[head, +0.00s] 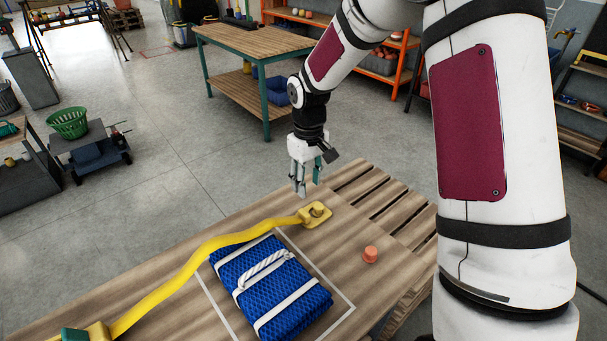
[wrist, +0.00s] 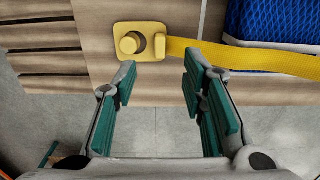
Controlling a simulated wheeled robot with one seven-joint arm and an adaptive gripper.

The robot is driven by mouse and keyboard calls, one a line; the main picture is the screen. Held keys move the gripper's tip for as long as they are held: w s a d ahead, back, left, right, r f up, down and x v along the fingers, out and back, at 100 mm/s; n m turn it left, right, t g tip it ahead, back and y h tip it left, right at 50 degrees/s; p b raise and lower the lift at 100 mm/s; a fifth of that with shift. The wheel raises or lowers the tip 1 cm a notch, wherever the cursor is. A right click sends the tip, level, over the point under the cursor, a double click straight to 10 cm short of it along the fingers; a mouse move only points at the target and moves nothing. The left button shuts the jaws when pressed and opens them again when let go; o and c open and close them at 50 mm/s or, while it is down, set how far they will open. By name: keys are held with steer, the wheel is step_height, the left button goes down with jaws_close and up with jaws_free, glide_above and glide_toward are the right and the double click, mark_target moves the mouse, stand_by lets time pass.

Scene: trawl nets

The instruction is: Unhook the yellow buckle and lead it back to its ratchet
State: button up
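The yellow buckle (head: 315,214) lies at the far edge of the wooden table, at the end of a yellow strap (head: 170,285). The ratchet (head: 97,331), yellow with a green part, sits at the lower left in the head view, partly cut off. My gripper (head: 308,188) is open and empty above the buckle's end of the table. In the wrist view, its fingertips (wrist: 160,72) are apart and the buckle lies beyond them.
A blue net bundle (head: 258,270) with white straps and a rope handle lies inside a white outline beside the strap. Pallet slats (head: 370,195) adjoin the table. A workbench (head: 255,42) stands behind; floor lies between.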

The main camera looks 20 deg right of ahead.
mark_target(309, 215)
step_height(309, 215, down, 13)
steer(key=shift+f, duration=0.15)
stand_by(0.4)
jaws_close()
steer(key=shift+d, duration=0.25)
steer(key=shift+w+d, duration=0.1)
steer(key=shift+d, duration=0.1)
steer(key=shift+r, duration=0.3)
stand_by(0.4)
steer(key=shift+r, duration=0.3)
steer(key=shift+r+p, duration=0.1)
steer(key=shift+p, duration=0.2)
